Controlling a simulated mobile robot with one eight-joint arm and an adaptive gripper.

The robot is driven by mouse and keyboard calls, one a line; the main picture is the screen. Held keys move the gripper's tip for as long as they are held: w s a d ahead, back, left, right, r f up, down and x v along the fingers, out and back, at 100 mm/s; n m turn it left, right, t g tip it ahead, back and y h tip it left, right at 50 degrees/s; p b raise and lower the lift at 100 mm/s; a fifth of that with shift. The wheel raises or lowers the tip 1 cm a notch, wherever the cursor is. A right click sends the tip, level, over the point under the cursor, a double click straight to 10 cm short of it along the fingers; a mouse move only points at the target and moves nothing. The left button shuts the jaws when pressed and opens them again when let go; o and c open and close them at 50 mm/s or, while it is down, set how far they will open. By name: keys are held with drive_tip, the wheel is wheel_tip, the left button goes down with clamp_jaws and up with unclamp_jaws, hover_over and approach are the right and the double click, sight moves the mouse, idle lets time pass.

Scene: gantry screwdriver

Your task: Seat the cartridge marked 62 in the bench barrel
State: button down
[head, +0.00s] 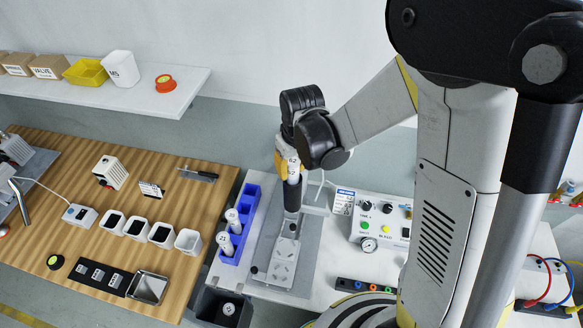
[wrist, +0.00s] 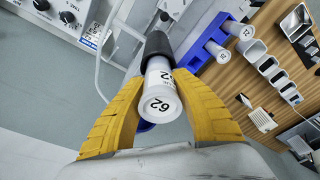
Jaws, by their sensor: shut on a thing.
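The white cartridge marked 62 (wrist: 162,92) is between the yellow fingers of my gripper (wrist: 162,110), with its marked end facing the wrist camera. In the head view the gripper (head: 287,165) holds the cartridge (head: 293,172) upright over the bench fixture. The dark bench barrel (head: 292,197) stands directly below it. In the wrist view the barrel's black mouth (wrist: 157,45) is in line with the cartridge's far end and seems to surround it. I cannot tell how deep the cartridge sits.
A blue rack (head: 243,218) with white cartridges (head: 223,242) stands left of the fixture's grey plate (head: 285,262). A control box (head: 382,222) with buttons and a gauge is to the right. Several small white bins (head: 136,228) stand on the wooden bench top (head: 60,180). A dark bin (head: 226,306) is below.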

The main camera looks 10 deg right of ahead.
drive_tip(key=shift+f+b, duration=0.85)
drive_tip(key=shift+f, duration=0.15)
drive_tip(key=c, duration=1)
unclamp_jaws()
drive_tip(key=shift+c, duration=0.2)
drive_tip(key=shift+r, duration=0.1)
drive_tip(key=r, duration=0.4)
drive_tip(key=s+r, duration=0.1)
drive_tip(key=r, duration=0.6)
drive_tip(key=shift+s+d+r, duration=0.3)
drive_tip(key=shift+d+r, duration=0.05)
drive_tip(key=shift+r, duration=0.05)
drive_tip(key=shift+s+d+f+b, duration=0.2)
drive_tip(key=shift+d+f+b, duration=0.1)
drive_tip(key=shift+b, duration=0.3)
drive_tip(key=s+d+f+m+t+b, duration=0.4)
drive_tip(key=s+d+f+b, duration=0.5)
drive_tip(key=b, duration=0.8)
drive_tip(key=shift+s+f+m+t+h, duration=0.35)
drive_tip(key=shift+s+f+t, duration=0.55)
drive_tip(key=shift+s, duration=0.3)
